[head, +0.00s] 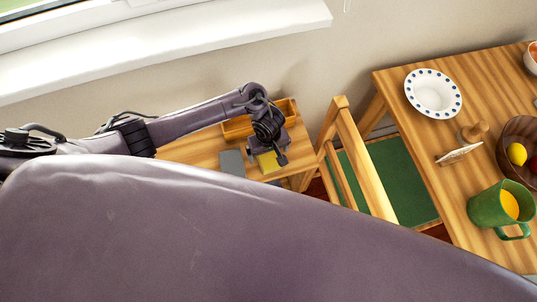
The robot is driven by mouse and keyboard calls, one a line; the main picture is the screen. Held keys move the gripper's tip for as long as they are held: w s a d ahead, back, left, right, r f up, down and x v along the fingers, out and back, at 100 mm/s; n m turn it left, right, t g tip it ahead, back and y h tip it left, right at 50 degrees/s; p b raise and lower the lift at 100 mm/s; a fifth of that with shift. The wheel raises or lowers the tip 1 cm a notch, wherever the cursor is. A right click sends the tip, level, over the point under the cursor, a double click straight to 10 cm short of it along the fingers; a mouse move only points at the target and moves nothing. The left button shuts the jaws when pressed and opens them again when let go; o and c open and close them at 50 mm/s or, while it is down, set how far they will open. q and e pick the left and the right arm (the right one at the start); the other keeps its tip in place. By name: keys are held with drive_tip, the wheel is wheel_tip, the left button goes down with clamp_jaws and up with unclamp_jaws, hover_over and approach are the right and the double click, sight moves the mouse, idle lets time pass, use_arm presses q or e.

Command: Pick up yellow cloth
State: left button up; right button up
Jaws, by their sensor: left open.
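The yellow cloth (268,162) lies on a small wooden table (197,152) near the wall, left of the chair. Only part of it shows, as my left gripper (279,158) is over it and hides some of it. My left gripper is open, with its jaws pointing down at the cloth. I cannot tell whether the fingers touch the cloth. My right gripper is not in view.
A wooden tray (236,129) and a grey item (232,162) are beside the cloth. A wooden chair (362,158) stands close on the right. The larger table (420,122) holds a dotted plate (433,93), green mug (487,207) and brown fruit bowl (512,135).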

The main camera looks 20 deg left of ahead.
use_arm(q)
drive_tip(key=shift+c, duration=0.3)
drive_tip(key=c, duration=1)
drive_tip(key=shift+r, duration=0.1)
wheel_tip(320, 180, up, 20)
drive_tip(key=p, duration=1.3)
